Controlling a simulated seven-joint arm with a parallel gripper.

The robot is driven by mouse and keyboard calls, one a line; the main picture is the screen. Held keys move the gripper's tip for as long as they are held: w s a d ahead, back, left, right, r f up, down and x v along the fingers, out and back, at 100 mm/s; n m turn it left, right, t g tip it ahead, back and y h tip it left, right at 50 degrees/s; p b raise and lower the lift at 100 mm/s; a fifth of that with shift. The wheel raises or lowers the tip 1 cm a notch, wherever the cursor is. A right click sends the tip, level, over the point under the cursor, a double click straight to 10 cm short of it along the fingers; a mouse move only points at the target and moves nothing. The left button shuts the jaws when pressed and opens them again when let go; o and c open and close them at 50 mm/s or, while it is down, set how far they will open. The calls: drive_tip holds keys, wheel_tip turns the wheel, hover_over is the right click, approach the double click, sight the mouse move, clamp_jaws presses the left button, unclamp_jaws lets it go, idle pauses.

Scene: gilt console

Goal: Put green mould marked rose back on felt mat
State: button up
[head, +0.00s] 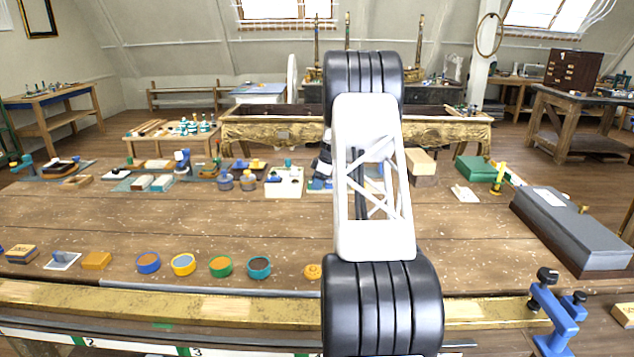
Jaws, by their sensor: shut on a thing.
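My gripper (321,172) shows only in part, as a dark and white shape at the left edge of my arm, above the far middle of the bench. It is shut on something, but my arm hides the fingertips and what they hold. I cannot pick out a green mould marked rose with certainty, and no marking is readable. A round green-rimmed piece with an orange-brown centre (221,266) lies in the front row. I cannot identify the felt mat for sure; my arm covers part of the bench.
Round blue (148,262), yellow (183,264) and teal (259,267) pieces line the front. A grey case (572,228) stands right, a green box (481,169) behind it. A blue clamp (555,318) grips the front edge. Small tools crowd the back; the middle left is clear.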

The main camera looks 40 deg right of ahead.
drive_tip(key=shift+f, duration=0.25)
drive_tip(key=shift+f, duration=0.65)
drive_tip(key=o, duration=0.7)
drive_tip(key=shift+f, duration=0.15)
drive_tip(key=o, duration=0.3)
drive_tip(key=shift+s+a+f, duration=0.15)
drive_tip(key=shift+f, duration=0.05)
drive_tip(key=shift+r, duration=0.6)
drive_tip(key=shift+c, duration=0.4)
drive_tip(key=shift+o, duration=0.4)
drive_tip(key=v, duration=1.3)
drive_tip(key=shift+w+r, duration=0.25)
drive_tip(key=shift+w, duration=0.05)
